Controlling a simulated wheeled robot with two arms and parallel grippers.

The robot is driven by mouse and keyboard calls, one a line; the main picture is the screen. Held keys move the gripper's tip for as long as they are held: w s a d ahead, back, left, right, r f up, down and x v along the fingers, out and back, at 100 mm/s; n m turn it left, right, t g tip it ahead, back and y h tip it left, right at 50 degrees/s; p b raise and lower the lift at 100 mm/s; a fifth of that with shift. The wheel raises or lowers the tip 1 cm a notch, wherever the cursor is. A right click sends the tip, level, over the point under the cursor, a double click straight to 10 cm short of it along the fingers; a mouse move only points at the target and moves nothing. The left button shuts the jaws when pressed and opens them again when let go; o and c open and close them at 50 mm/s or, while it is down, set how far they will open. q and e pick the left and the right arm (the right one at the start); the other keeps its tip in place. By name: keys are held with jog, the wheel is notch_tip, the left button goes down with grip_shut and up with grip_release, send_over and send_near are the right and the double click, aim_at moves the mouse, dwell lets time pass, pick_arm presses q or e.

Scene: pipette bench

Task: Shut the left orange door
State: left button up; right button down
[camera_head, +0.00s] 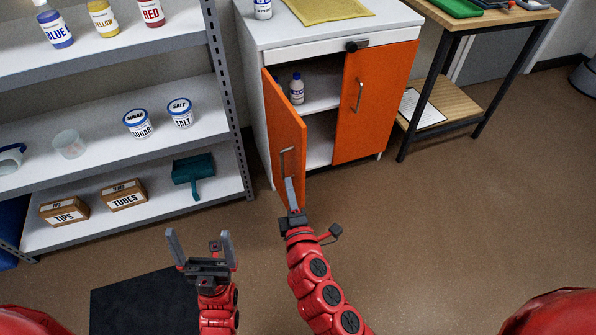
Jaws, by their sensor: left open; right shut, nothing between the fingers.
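The left orange door (283,128) of the white cabinet (255,85) stands open and swung outward, with its silver handle (284,162) facing left. The right orange door (376,100) is shut, with its handle upright. My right gripper (291,186) is shut and its fingertips are at the lower part of the left door, close to the handle; I cannot tell whether they touch. My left gripper (199,243) is open and empty above the floor, to the left and nearer to me. A small white bottle with a blue cap (297,89) stands on the shelf inside the cabinet.
A grey shelf rack (228,105) with bottles, tubs and boxes stands at the left. A wooden bench (447,100) with dark legs stands at the right. A dark mat (140,300) lies on the floor. The brown floor (470,220) at the right is clear.

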aim_at(298, 153)
jog(key=shift+w+d+p, duration=0.15)
jog(key=shift+w+d, duration=0.25)
jog(key=shift+w, duration=1.5)
jog(key=shift+w+d+p, duration=0.15)
jog(key=shift+w+d, duration=0.2)
jog(key=shift+w, duration=1.55)
jog(key=shift+w+d+p, duration=0.15)
jog(key=shift+w+d, duration=0.25)
jog(key=shift+w, duration=1.5)
jog(key=shift+r, duration=0.1)
